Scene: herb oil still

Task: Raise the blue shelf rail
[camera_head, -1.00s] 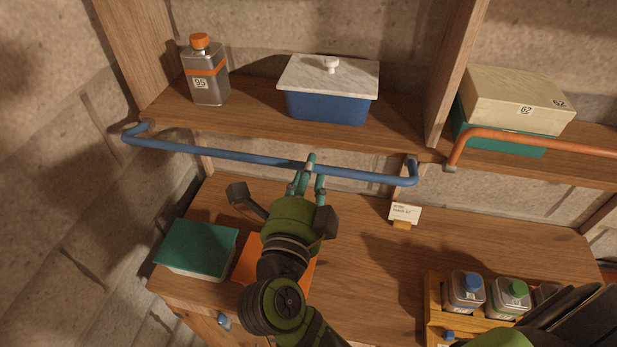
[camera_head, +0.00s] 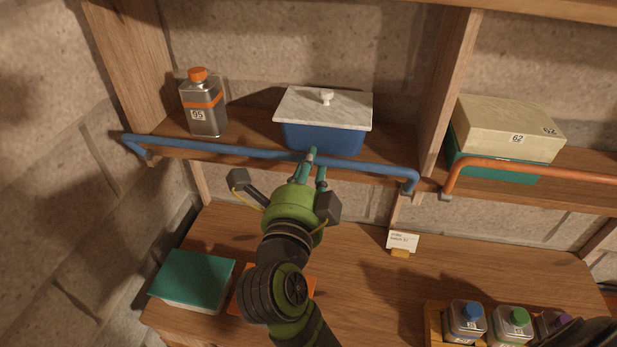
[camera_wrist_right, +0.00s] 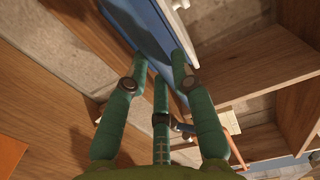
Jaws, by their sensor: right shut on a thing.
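The blue shelf rail (camera_head: 220,150) is a long bar with bent ends. It runs across the front edge of the left shelf bay, and its bar now stands above its end mounts. My right gripper (camera_head: 313,165) is shut on the bar a little right of its middle, with its green fingers reaching up from below. My left gripper is not in view.
Behind the rail, a blue box with a marble lid (camera_head: 325,105) and a metal bottle (camera_head: 203,105) stand on the shelf (camera_head: 245,125). An orange rail (camera_head: 530,168) fronts the right bay. Below are a green book (camera_head: 192,280), a label card (camera_head: 402,243) and a bottle crate (camera_head: 435,318).

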